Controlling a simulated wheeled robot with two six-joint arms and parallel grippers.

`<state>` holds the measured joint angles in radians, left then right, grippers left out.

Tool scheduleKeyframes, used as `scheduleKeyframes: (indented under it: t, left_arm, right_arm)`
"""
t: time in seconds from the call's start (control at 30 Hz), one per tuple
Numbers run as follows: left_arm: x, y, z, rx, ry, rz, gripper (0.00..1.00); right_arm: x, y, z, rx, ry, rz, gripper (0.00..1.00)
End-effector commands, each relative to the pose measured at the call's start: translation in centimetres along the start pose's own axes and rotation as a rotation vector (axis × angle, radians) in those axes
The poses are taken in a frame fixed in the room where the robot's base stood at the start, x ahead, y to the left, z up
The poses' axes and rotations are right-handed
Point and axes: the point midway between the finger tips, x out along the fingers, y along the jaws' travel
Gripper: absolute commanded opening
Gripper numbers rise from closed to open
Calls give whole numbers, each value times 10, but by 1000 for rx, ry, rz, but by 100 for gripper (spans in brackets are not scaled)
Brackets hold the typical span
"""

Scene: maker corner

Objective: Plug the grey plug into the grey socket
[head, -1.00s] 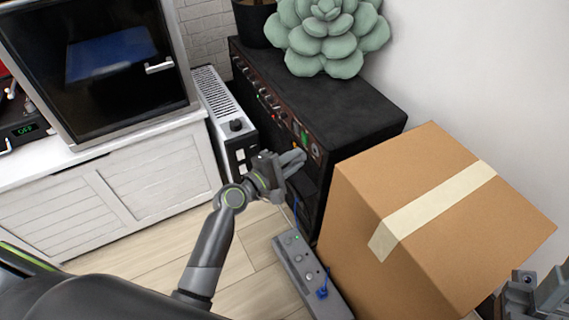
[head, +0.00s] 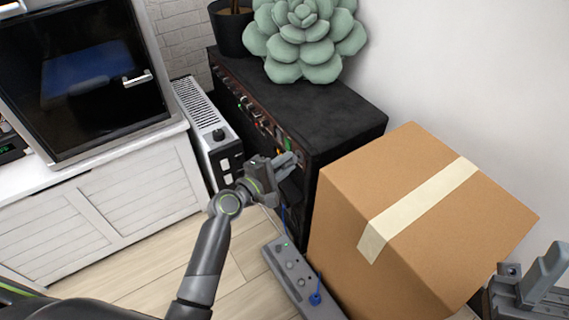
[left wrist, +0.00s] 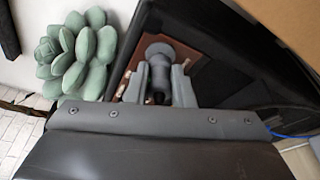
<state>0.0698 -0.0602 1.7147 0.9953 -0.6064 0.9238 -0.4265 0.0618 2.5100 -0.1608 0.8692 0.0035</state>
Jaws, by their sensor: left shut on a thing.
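My left gripper (head: 290,162) is in front of the right part of the black amplifier's front panel (head: 262,122). In the left wrist view its fingers (left wrist: 159,88) are shut on the grey plug (left wrist: 158,58), a round grey piece pointing at the brown panel (left wrist: 121,83). The gripper hides the plug in the head view. I cannot make out the grey socket or whether the plug touches it. My right gripper (head: 530,285) shows only in part at the lower right edge, and its jaws are unclear.
A taped cardboard box (head: 385,235) stands close to the right of the amplifier. A grey power strip (head: 297,278) with a blue cable lies on the floor below. A white heater (head: 207,130) stands left of the amplifier. A succulent (head: 305,40) sits on top.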

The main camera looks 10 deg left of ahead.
Motion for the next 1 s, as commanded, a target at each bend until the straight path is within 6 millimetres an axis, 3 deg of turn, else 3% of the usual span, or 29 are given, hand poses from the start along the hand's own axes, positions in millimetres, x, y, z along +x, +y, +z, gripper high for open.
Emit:
scheduleKeyframes:
  t: [1.0]
  left_arm:
    - [0, 1, 0, 0, 0, 0, 1]
  right_arm:
    - [6, 1, -1, 0, 0, 0, 36]
